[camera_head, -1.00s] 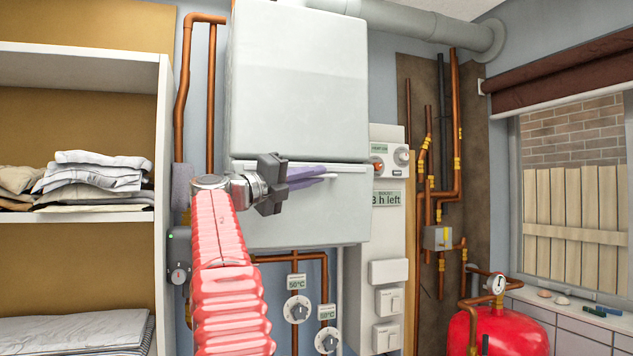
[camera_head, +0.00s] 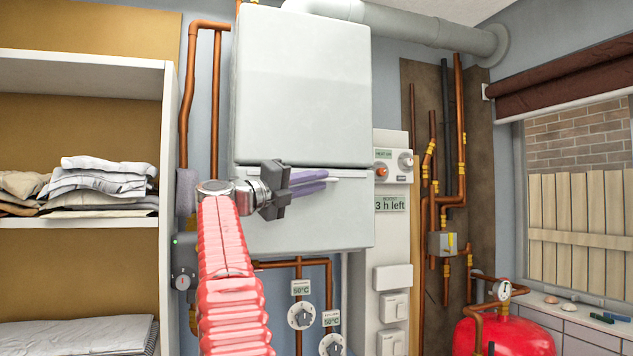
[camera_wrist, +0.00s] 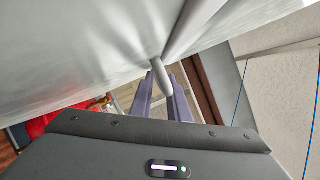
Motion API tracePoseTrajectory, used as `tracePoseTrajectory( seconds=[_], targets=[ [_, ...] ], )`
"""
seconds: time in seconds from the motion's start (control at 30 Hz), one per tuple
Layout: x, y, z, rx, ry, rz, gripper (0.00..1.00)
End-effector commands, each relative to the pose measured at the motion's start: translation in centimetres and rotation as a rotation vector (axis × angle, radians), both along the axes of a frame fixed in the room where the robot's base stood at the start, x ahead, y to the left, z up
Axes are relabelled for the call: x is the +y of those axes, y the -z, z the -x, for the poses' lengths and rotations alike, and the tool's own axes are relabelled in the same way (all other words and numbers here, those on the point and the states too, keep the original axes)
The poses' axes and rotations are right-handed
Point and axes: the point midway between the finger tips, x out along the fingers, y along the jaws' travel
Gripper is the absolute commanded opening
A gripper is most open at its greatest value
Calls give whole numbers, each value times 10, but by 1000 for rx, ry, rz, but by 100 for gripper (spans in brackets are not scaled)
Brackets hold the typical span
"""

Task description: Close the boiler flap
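The white boiler (camera_head: 302,85) hangs on the wall, with a lower front panel (camera_head: 340,215) below a horizontal seam. This panel appears to be the flap; I cannot tell how far it stands open. A pale bar, apparently a handle (camera_head: 332,179), shows at the top of the panel. My gripper (camera_head: 312,182) is at that bar, its purple fingers on either side of it. In the wrist view, the bar (camera_wrist: 166,78) runs between the fingertips (camera_wrist: 163,85), close to a large white surface (camera_wrist: 80,50). Whether the fingers clamp it is not clear.
A shelf unit (camera_head: 165,120) with folded cloths (camera_head: 100,180) stands at the left. Copper pipes and dials (camera_head: 301,315) are below the boiler. A control panel (camera_head: 393,230) adjoins it at the right. A red tank (camera_head: 515,335) stands at the lower right.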

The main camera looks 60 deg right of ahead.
Motion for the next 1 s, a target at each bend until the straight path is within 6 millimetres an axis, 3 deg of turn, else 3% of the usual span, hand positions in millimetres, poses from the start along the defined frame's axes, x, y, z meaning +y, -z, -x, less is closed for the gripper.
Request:
tracePoseTrajectory(
  seconds=[0.37,1.0],
  targets=[
    [13,0,-5,-2,-3,2,15],
    [107,24,-43,0,-3,1,15]
  ],
)
